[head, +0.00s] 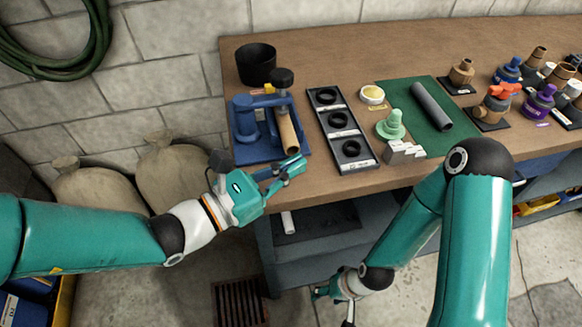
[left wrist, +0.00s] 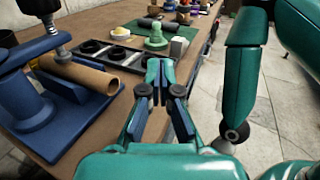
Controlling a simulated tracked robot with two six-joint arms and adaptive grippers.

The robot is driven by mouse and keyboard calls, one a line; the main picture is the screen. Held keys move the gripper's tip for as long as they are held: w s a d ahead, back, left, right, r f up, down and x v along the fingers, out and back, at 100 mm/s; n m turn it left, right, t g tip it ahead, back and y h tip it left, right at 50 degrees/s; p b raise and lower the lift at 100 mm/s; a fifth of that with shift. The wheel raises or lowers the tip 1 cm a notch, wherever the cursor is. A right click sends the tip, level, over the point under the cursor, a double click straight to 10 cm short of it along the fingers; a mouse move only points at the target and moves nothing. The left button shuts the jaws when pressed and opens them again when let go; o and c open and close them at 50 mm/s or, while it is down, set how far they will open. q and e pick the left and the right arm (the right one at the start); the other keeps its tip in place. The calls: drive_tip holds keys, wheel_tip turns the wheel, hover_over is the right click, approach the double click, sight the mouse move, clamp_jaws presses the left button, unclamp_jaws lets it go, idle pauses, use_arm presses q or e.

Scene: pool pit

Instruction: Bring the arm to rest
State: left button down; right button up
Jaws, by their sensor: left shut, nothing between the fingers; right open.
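My left arm (head: 90,235) comes in from the left in the head view. Its gripper (head: 292,172) is at the bench's front edge, in front of the blue vise, shut and empty. In the left wrist view the left gripper (left wrist: 160,72) has its fingertips together with nothing between them. My right arm (head: 470,240) bends down in front of the bench. The right gripper (head: 335,300) hangs low, near the floor beside the lower shelf; it is small and partly hidden by its own wrist, and it is open.
The wooden bench (head: 330,62) carries a blue vise (head: 245,125) with a brown tube (head: 287,132), a black tray (head: 350,158) of rings, a green mat (head: 440,140) and several fittings. Sacks (head: 170,175) lean by the wall. A floor grate (head: 240,300) lies below.

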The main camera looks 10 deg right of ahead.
use_arm(q)
drive_tip(key=shift+s, duration=0.1)
idle(0.4)
drive_tip(key=s+a+f+m+g+y+p, duration=0.25)
drive_tip(key=s+f+m+g, duration=0.3)
drive_tip(key=f, duration=0.45)
drive_tip(key=s+a+f+m+g+y+p, duration=0.2)
drive_tip(key=s+a+f+m+g+y, duration=0.15)
drive_tip(key=s+f, duration=0.45)
drive_tip(key=w+a+f+m+y+p, duration=0.2)
drive_tip(key=a+f+m+y+p, duration=0.3)
drive_tip(key=a+f+m, duration=0.5)
wheel_tip(320, 180, down, 3)
drive_tip(key=m, duration=0.3)
drive_tip(key=shift+f+t+y, duration=0.15)
drive_tip(key=shift+t+y, duration=0.15)
